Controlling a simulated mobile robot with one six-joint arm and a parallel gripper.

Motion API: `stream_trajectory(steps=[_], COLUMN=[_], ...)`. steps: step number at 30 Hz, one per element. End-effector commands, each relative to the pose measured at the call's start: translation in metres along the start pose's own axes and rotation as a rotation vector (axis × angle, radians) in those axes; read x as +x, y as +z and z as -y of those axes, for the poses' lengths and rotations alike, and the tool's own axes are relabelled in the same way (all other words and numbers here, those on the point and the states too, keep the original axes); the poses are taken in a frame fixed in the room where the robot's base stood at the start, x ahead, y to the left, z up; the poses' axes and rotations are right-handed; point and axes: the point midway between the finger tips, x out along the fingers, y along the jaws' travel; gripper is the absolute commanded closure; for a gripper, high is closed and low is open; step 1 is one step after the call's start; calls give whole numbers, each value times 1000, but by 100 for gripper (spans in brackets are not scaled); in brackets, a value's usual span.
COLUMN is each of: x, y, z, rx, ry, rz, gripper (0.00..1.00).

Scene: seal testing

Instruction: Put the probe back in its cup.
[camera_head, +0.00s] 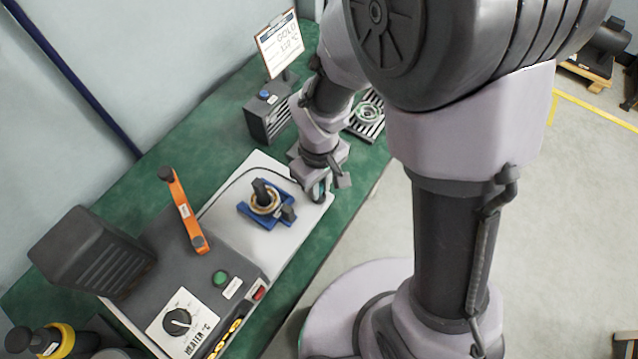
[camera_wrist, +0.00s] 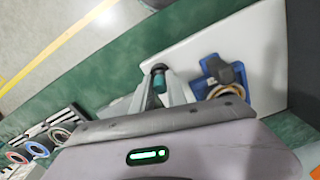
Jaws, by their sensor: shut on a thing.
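My gripper (camera_head: 321,192) is low over the front edge of the white plate on the bench. In the wrist view its fingers (camera_wrist: 166,88) are shut on a small dark probe with a teal part (camera_wrist: 158,80), taken to be the probe. In the head view the fingers and wrist mostly hide it. A blue fixture (camera_head: 250,214) with a brass-coloured ring (camera_head: 265,203) and dark upright parts stands just left of my gripper, apart from it. It also shows in the wrist view (camera_wrist: 208,66). I cannot make out the probe's cup for certain.
The heater box (camera_head: 205,285) with an orange lever (camera_head: 184,212) stands to the left. A dark box (camera_head: 268,115) and a slatted rack (camera_head: 375,104) with a ring stand behind. Several rings show in the wrist view.

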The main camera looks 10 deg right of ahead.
Motion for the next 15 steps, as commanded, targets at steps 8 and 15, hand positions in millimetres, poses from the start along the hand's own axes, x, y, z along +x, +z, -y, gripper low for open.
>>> stream_trajectory(steps=[8,15], x=[0,0], y=[0,0], z=[0,0], rx=[0,0], ry=[0,0], rz=[0,0], gripper=[74,57])
